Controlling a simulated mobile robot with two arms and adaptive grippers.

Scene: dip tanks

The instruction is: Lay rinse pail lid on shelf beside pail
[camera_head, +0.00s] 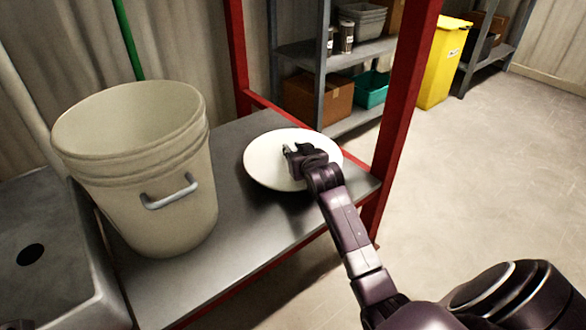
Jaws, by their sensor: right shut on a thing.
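The rinse pail (150,165) is a beige bucket with a grey side handle. It stands upright and open-topped on the grey shelf (235,225) with red posts. The lid (263,165) is a white round disc to the right of the pail, apart from it, over the right part of the shelf. My right gripper (293,150) is at the middle of the lid's top and is shut on it, though the fingers and the part they grip are small and partly hidden. I cannot tell whether the lid touches the shelf.
A grey sink (60,255) with a dark drain hole adjoins the shelf at left. A rack with bins (317,98) and a yellow bin (443,62) stand farther back. Shelf space in front of the lid is bare.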

